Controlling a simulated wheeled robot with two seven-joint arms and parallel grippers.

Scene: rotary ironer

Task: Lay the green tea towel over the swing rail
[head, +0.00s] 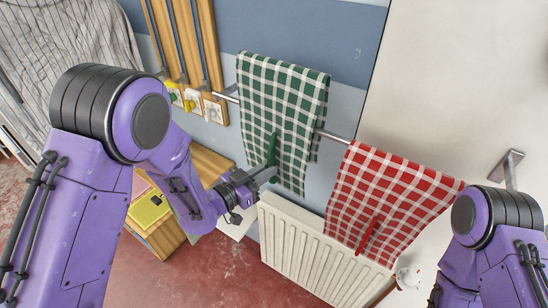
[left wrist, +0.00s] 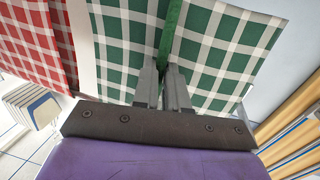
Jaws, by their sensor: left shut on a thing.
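The green tea towel (head: 288,95), green and white checked, hangs draped over the metal swing rail (head: 332,136), which shows on both sides of it. A plain green strip (head: 271,150) stands out from the towel's front. My left gripper (head: 268,172) is at the front of the towel, low on its left part, shut on this strip. In the left wrist view the strip (left wrist: 171,32) runs down between the closed fingers (left wrist: 163,85), with the checked cloth (left wrist: 215,45) behind. My right gripper is out of view.
A red checked towel (head: 395,195) hangs on the rail to the right, close to the green one. A white radiator (head: 310,250) stands below. Sockets (head: 192,100) and wooden slats (head: 205,35) are at left, above a wooden unit (head: 210,163). A striped cloth (head: 75,40) hangs far left.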

